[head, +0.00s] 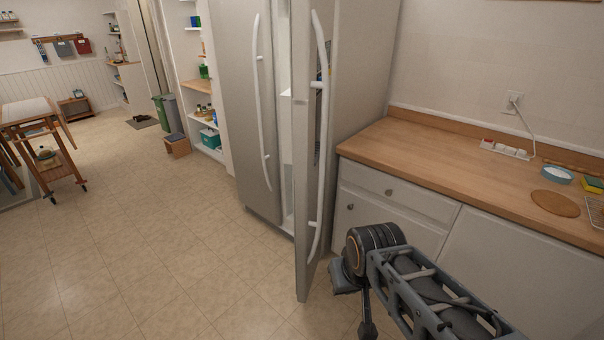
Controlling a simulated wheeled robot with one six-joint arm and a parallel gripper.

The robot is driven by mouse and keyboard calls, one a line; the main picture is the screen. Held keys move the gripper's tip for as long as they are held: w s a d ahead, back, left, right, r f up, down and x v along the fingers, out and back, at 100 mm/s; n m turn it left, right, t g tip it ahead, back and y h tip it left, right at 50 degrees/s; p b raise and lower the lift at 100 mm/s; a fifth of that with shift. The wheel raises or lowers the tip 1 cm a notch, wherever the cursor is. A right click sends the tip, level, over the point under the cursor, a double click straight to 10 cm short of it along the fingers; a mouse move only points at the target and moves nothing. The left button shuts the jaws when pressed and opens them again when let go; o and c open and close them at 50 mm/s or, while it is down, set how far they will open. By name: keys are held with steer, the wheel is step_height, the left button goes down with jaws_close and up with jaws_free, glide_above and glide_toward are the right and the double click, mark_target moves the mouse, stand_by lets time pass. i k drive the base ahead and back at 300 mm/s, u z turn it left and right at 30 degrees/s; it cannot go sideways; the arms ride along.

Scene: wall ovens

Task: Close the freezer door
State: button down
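The tall grey fridge-freezer has two doors with long white handles. Its left door (238,110) looks shut. Its right door (302,190) stands open, swung outward, and its lower corner reaches out over the floor. A narrow strip of white interior (284,100) shows between the doors. I cannot tell from labels which side is the freezer. The dark end of my arm, with my gripper (354,300), is low at the lower right, beside the open door's lower part. The fingers are not clear, so I cannot see whether they are open. Contact with the door cannot be judged.
A wooden counter (440,160) over white cabinets (390,205) runs along the right, close to my arm. The tiled floor (150,240) in front and to the left is clear. A wooden cart (40,150) and bins (168,112) stand farther off.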

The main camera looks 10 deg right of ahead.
mark_target(305, 107)
steer(key=u, duration=0.25)
steer(key=i, duration=1.15)
steer(key=z, duration=0.35)
